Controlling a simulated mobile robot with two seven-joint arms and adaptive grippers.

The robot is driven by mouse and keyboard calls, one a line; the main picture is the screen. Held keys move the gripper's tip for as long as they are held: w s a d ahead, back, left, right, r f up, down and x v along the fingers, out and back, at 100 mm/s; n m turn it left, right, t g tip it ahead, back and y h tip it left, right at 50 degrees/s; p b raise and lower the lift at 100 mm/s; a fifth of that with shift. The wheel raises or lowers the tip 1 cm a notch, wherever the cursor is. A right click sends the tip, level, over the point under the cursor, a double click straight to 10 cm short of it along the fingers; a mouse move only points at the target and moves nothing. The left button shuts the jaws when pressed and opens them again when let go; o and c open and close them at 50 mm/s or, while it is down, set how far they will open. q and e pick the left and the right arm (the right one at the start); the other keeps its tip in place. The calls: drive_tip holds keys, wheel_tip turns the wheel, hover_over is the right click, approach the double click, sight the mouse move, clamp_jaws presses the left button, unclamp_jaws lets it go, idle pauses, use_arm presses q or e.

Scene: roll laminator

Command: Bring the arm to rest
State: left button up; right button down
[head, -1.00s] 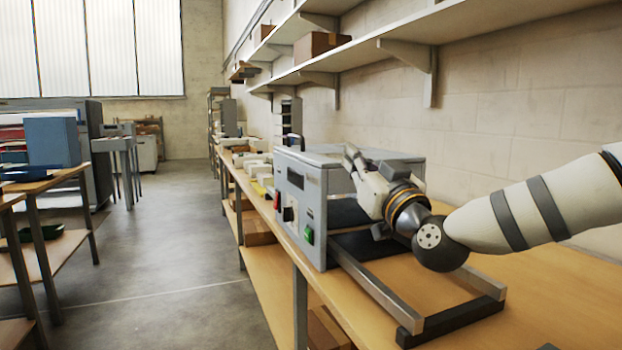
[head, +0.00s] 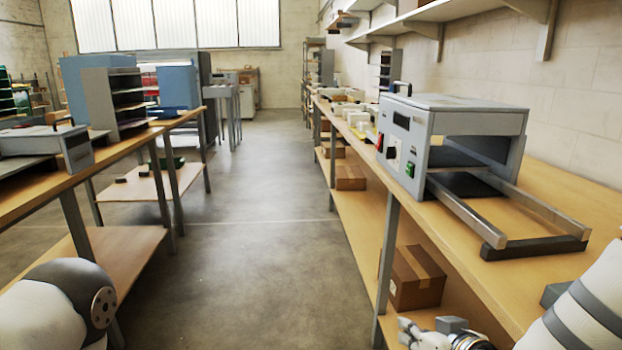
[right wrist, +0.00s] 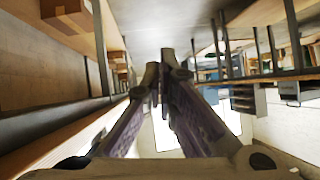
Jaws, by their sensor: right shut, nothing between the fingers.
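My right gripper (head: 408,330) is low at the bottom edge of the head view, in front of the right bench and below its top. In the right wrist view its fingers (right wrist: 161,75) are together with nothing between them. The grey roll laminator (head: 460,104) stands on the right bench, up and to the right of the gripper and apart from it. Its metal feed frame (head: 470,218) sticks out toward me, empty. Part of my left arm shows at the lower left of the head view, but its gripper is outside the picture.
The right bench (head: 570,180) runs along the wall. A cardboard box (head: 415,278) sits on its lower shelf, close behind the right gripper. Another bench (head: 110,165) with machines stands at the left. The grey floor (head: 265,260) between them is clear.

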drive_tip(key=s+f+g, duration=0.5)
drive_tip(key=s+f, duration=0.7)
drive_tip(key=s, duration=0.2)
drive_tip(key=s+d+f+g+h, duration=0.1)
drive_tip(key=s+f+g, duration=0.1)
drive_tip(key=s, duration=0.6)
drive_tip(key=s+d+f+m+g+h, duration=0.1)
drive_tip(key=s+d+f+g, duration=0.1)
drive_tip(key=s, duration=0.7)
drive_tip(key=s+d+f+g+h, duration=0.1)
drive_tip(key=s+g, duration=0.3)
drive_tip(key=s, duration=0.5)
drive_tip(key=shift+d+f+m, duration=0.4)
drive_tip(key=shift+d+f, duration=0.05)
drive_tip(key=shift+f, duration=0.4)
drive_tip(key=shift+s, duration=0.1)
